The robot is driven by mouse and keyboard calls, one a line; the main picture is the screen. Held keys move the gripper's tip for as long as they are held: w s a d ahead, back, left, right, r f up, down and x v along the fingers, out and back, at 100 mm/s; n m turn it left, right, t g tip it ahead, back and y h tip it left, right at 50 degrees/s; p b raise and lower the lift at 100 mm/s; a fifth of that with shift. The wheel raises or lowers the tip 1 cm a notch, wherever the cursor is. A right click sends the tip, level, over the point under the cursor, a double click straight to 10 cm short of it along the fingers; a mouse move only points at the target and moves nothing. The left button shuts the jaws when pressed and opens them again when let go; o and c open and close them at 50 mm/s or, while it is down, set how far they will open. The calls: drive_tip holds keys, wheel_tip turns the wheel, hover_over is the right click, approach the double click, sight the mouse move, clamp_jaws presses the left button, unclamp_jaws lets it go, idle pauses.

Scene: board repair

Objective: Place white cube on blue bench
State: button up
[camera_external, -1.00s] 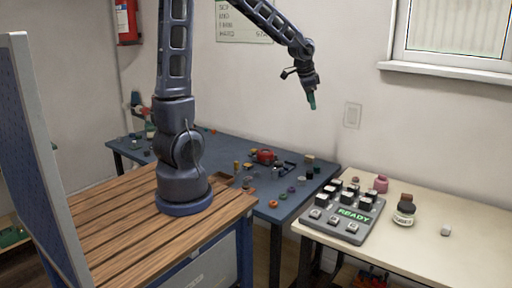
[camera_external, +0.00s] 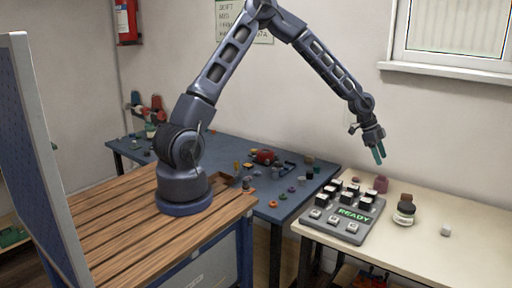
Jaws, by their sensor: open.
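A small white cube (camera_external: 445,230) lies on the cream table (camera_external: 475,262), right of a dark bottle. The blue bench (camera_external: 235,149) stands behind my arm's wooden base table, against the wall. Small coloured parts are spread over it. My gripper (camera_external: 378,155) is open and empty, with green fingertips pointing down. In the picture it is above the back of the cream table, up and to the left of the white cube and well apart from it.
A grey keypad panel marked READY (camera_external: 340,214) stands on the cream table's left part. A dark bottle with a white label (camera_external: 404,210) and a pink jar (camera_external: 381,184) are near it. A red toy car (camera_external: 264,157) sits on the blue bench. The cream table's front right is clear.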

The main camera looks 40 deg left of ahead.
sight(447, 226)
drive_tip(key=s+d+f+h, duration=0.1)
drive_tip(key=d+f, duration=0.3)
drive_tip(key=d, duration=0.3)
drive_tip(key=s+d+f+m+g+h, duration=0.1)
drive_tip(key=d+f+h, duration=0.1)
drive_tip(key=d+f, duration=0.2)
drive_tip(key=s+d+f+m+g+h, duration=0.1)
drive_tip(key=s+d+f, duration=0.1)
drive_tip(key=d, duration=0.8)
drive_tip(key=shift+f+h, duration=0.4)
drive_tip(key=shift+f, duration=0.5)
drive_tip(key=shift+s+x, duration=0.1)
drive_tip(key=shift+x, duration=2.6)
drive_tip(key=shift+s+x, duration=0.15)
drive_tip(key=shift+x, duration=2.55)
drive_tip(key=shift+c, duration=0.5)
drive_tip(key=c, duration=1.1)
drive_tip(key=shift+r, duration=0.1)
wheel_tip(447, 226, up, 20)
drive_tip(key=shift+a, duration=0.1)
